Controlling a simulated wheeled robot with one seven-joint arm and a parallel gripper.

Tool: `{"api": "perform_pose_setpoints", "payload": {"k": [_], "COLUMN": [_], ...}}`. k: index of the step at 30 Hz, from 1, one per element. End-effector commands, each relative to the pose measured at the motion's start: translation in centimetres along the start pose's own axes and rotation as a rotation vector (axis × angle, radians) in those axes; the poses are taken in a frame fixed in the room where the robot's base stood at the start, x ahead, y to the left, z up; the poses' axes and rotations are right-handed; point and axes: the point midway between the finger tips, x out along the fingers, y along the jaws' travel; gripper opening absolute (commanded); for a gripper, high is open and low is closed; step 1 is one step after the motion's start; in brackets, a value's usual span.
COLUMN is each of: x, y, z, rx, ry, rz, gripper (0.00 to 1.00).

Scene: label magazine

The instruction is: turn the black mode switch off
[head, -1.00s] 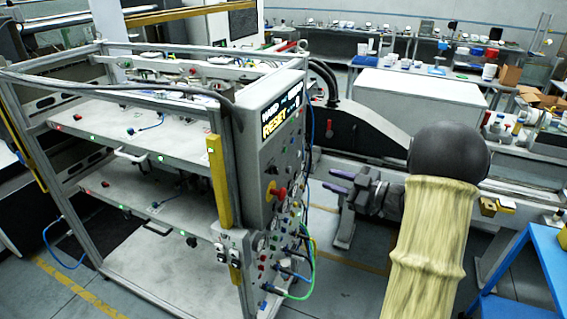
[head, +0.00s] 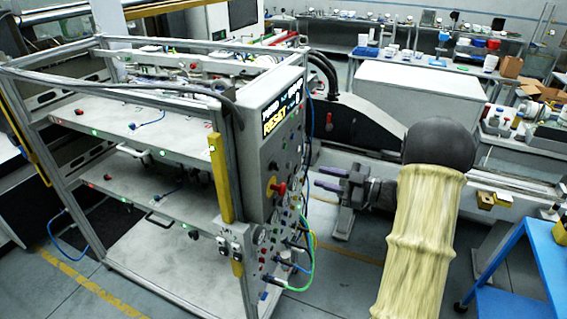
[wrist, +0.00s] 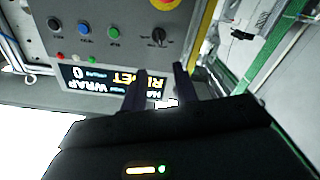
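The black mode switch (wrist: 159,37) is a round black knob on the grey control panel (wrist: 110,15) in the wrist view. Its setting is too small to read. In the head view I cannot make the switch out on the panel's side face. My gripper (wrist: 160,84) shows two dark fingers with a clear gap between them, empty. In the wrist view the fingertips overlap the panel's display and lie below the knob, apart from it. In the head view my gripper (head: 318,176) is to the right of the panel, pointing at it.
Blue and green buttons (wrist: 98,30) sit in the knob's row, and a red stop button (head: 278,188) is nearby on the panel. Cables (head: 300,265) hang from the panel's lower part. A blue cart (head: 540,255) stands at the right.

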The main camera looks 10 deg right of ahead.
Motion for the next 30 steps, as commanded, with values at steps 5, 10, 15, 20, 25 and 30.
{"api": "perform_pose_setpoints", "payload": {"k": [5, 10, 15, 20, 25, 30], "x": [3.3, 6.4, 9.3, 11.6, 12.7, 12.7], "y": [0.1, 0.1, 0.1, 0.1, 0.0, 0.0], "z": [-0.4, -0.4, -0.4, -0.3, -0.1, 0.0], "rx": [0.002, 0.002, 0.001, 0.001, 0.000, 0.000], "ry": [0.001, 0.001, 0.001, 0.000, -0.001, -0.001], "rz": [-0.002, -0.003, -0.003, -0.001, 0.000, 0.001], "gripper": [0.29, 0.29, 0.29, 0.29, 0.29, 0.29]}}
